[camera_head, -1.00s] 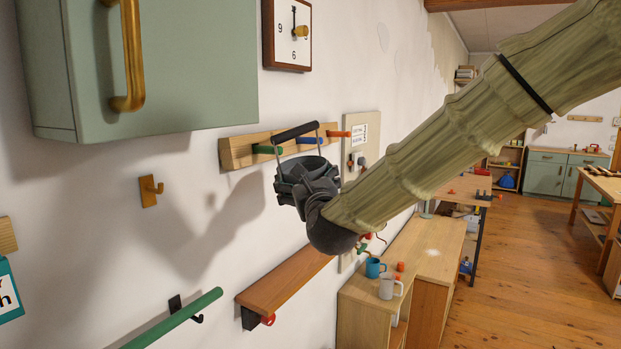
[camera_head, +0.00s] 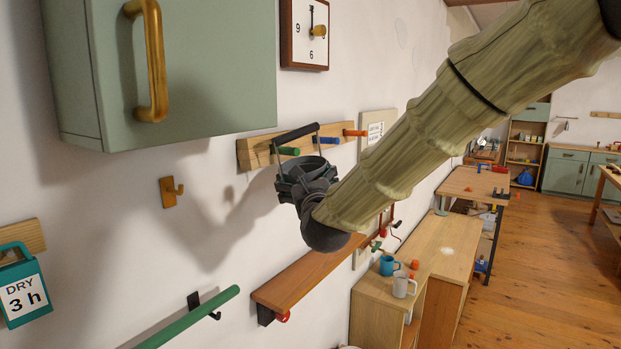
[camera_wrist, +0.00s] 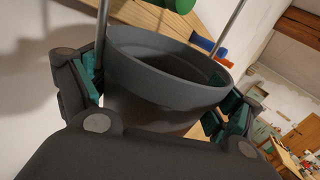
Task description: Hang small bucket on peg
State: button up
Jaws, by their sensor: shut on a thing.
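A small dark grey bucket (camera_wrist: 165,75) is held in my gripper (camera_head: 305,180), its body between the two fingers in the wrist view. Its wire bail with a black grip (camera_head: 294,134) stands up above it. The wooden peg rail (camera_head: 256,152) on the wall carries a green peg (camera_head: 286,151), a blue peg (camera_head: 325,141) and an orange peg (camera_head: 355,133). The bail grip appears in front of the rail, above the green peg in the head view. I cannot tell whether the bail touches a peg.
A green cabinet (camera_head: 190,75) with a brass handle juts out at upper left. A brass hook (camera_head: 171,191) is on the wall. A wooden shelf (camera_head: 310,272) and a green rail (camera_head: 190,318) lie below. Mugs (camera_head: 403,285) stand on a low cupboard (camera_head: 435,250).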

jog(key=shift+w+a+p, duration=0.3)
jog(key=shift+w+a, duration=0.1)
jog(key=shift+a, duration=0.1)
jog(key=shift+a+f+b, duration=0.15)
jog(key=shift+f+b, duration=0.1)
jog(key=shift+b, duration=0.1)
jog(key=shift+w+a+f+b, duration=0.25)
jog(key=shift+w+b, duration=0.1)
jog(key=shift+b, duration=0.35)
jog(key=shift+a, duration=0.1)
jog(key=o, duration=0.8)
jog(key=shift+s, duration=0.1)
